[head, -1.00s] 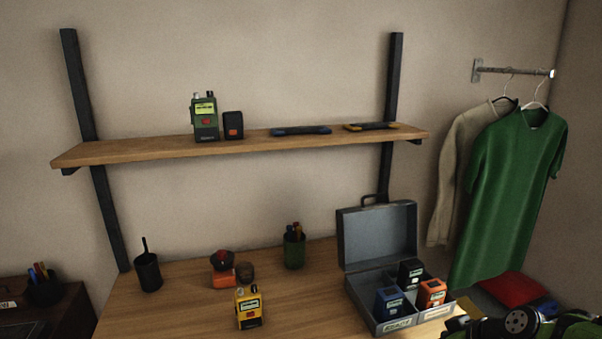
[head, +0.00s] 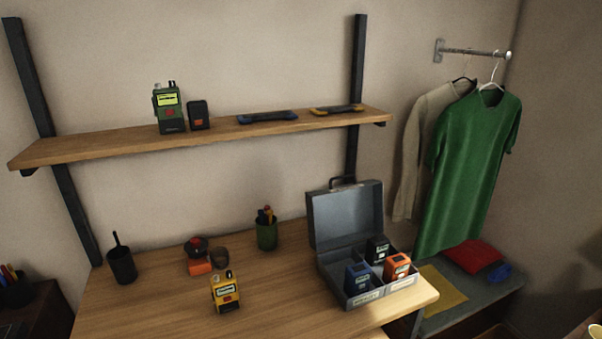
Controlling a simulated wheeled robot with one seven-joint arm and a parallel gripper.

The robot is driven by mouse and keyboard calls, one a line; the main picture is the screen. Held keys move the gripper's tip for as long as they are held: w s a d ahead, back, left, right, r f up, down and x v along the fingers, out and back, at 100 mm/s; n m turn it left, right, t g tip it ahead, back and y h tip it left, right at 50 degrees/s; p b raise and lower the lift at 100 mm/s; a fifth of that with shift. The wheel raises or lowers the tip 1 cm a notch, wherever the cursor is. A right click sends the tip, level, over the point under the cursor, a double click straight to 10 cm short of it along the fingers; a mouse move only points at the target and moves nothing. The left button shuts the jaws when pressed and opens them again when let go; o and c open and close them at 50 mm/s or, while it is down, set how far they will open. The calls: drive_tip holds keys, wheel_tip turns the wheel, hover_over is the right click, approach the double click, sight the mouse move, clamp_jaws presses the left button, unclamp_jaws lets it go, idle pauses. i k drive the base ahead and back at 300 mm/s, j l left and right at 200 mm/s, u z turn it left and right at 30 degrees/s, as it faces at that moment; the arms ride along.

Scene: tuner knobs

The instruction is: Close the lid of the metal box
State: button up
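The grey metal box (head: 333,286) stands on the right part of the wooden desk. Its lid (head: 345,216) is raised, standing nearly upright at the back, with a dark handle (head: 343,182) on its top edge. Inside the divided box sit a blue device (head: 358,277), a black device (head: 377,249) and an orange device (head: 397,266). Pale labels show on its front. My gripper is not in view. A small light shape at the lower right corner cannot be made out.
A yellow radio (head: 225,293), a dark cup (head: 121,265), a green pen holder (head: 266,233) and a red-and-black item (head: 197,256) stand on the desk (head: 280,300), left of the box. A wooden shelf (head: 225,133) hangs above. A low grey bench (head: 465,300) is at right.

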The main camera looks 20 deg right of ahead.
sight(337, 216)
drive_tip(key=i+l+u, duration=0.2)
drive_tip(key=u, duration=0.2)
drive_tip(key=i+l+u, duration=0.35)
drive_tip(key=k+j, duration=0.05)
drive_tip(key=j, duration=0.05)
